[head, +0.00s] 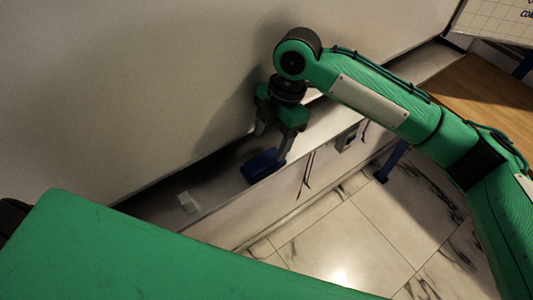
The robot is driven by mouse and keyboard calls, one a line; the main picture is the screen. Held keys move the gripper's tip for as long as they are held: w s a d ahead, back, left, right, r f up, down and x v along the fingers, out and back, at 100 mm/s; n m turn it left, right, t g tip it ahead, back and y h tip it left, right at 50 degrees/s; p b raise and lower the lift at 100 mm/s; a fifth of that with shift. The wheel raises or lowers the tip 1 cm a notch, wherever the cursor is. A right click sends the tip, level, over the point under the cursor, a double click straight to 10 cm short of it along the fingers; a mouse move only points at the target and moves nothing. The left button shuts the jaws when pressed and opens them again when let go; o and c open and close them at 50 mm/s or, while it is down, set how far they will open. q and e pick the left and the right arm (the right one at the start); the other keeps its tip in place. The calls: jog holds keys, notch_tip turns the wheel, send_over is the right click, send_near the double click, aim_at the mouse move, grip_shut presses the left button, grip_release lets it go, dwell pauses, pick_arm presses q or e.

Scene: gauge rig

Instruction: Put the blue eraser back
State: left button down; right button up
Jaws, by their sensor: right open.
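The blue eraser (262,166) lies on a narrow light ledge (222,196) along the foot of a large pale panel. My right gripper (270,147) comes down from above, open, with its fingers pointing toward the ledge. One fingertip is close to the eraser's right side and the other is behind it, nearer the panel. I cannot tell whether either finger touches it. My left gripper is not in view.
The pale panel (130,90) rises right behind the ledge. A small white block (187,202) sits on the ledge left of the eraser. Marble-like floor tiles (345,240) lie below, with a wooden surface (490,95) at right.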

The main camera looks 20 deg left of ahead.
jog(key=b+v, duration=0.1)
jog(key=v, duration=0.5)
dwell(0.4)
